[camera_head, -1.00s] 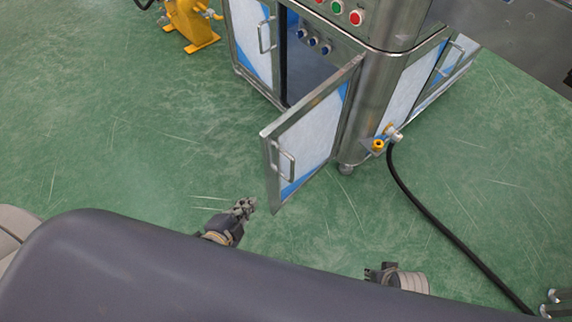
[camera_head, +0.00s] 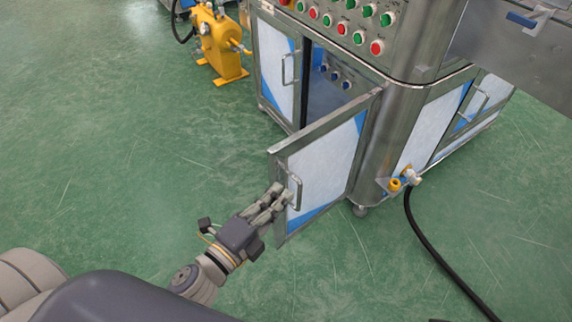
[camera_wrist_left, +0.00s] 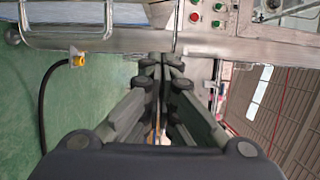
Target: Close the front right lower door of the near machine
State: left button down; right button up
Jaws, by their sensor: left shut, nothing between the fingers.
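The front right lower door (camera_head: 330,160) of the near machine stands open in the head view, swung out from the corner post at its right. It has a metal frame, a white and blue panel and a bar handle (camera_head: 297,190) near its free edge. My left gripper (camera_head: 282,194) is shut and empty. Its fingertips overlap the free edge and handle in the picture; I cannot tell whether they touch. In the left wrist view my left gripper (camera_wrist_left: 162,62) also shows with its fingers together, pointing at the machine's metal framework. My right gripper is out of view.
The machine has a button panel (camera_head: 340,22) above the doorway and a closed door (camera_head: 275,65) left of it. A black hose (camera_head: 425,235) runs from a yellow fitting across the floor at right. Yellow equipment (camera_head: 220,45) stands at back left. Green floor at left is clear.

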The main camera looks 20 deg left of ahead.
aim_at(285, 165)
pick_arm(q)
jog(key=w, duration=0.6)
jog(key=w+a, duration=0.1)
jog(key=w, duration=0.1)
jog(key=shift+w+a, duration=0.1)
jog(key=shift+w, duration=0.3)
